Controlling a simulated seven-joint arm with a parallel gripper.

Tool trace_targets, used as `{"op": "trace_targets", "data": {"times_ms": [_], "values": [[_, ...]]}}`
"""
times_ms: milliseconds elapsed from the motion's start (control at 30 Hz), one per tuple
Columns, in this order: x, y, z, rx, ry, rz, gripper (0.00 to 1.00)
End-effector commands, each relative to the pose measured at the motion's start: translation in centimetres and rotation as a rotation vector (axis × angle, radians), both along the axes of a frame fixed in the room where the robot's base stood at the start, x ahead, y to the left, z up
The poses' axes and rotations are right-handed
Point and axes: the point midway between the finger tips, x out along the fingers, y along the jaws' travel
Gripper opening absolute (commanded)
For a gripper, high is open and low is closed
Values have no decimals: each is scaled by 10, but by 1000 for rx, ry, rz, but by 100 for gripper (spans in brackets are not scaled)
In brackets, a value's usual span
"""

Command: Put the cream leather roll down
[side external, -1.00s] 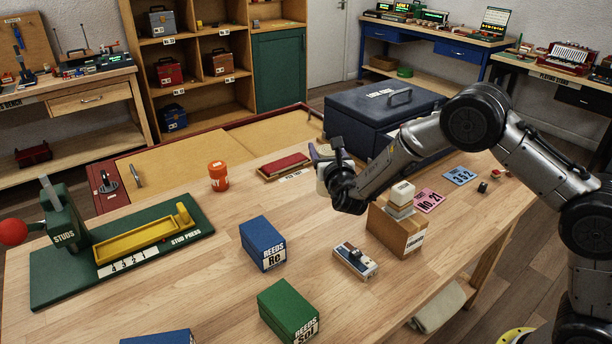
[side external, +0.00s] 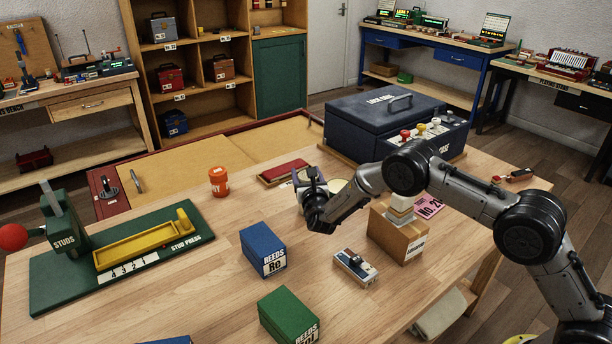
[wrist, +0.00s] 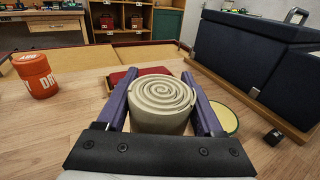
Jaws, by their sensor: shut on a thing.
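My gripper (side external: 305,180) is over the wooden table's middle, left of the cardboard box. In the wrist view its two purple fingers (wrist: 163,100) are shut on the cream leather roll (wrist: 163,112), one on each side. The roll is upright, with its spiral end facing up. In the side view the arm and fingers hide most of the roll. I cannot tell whether its bottom touches the table.
A red flat case (side external: 284,171) lies just behind the roll, and a round pale disc (wrist: 222,114) is close at its right. An orange can (side external: 219,181) stands to the left. Blue (side external: 263,249) and green (side external: 289,316) reed boxes stand in front. Bare wood lies between them.

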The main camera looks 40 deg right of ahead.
Motion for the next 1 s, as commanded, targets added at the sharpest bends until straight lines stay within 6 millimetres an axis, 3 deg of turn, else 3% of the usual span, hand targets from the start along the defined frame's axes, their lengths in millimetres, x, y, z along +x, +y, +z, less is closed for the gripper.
{"op": "trace_targets", "data": {"times_ms": [400, 433, 500, 600, 1000], "values": [[0, 0, -7, 1, -4, 0, 0], [0, 0, -8, 1, -3, 0, 70], [0, 0, -7, 2, -3, 0, 83], [0, 0, -7, 1, -3, 0, 99], [-4, 3, -4, 0, -1, 1, 99]]}}
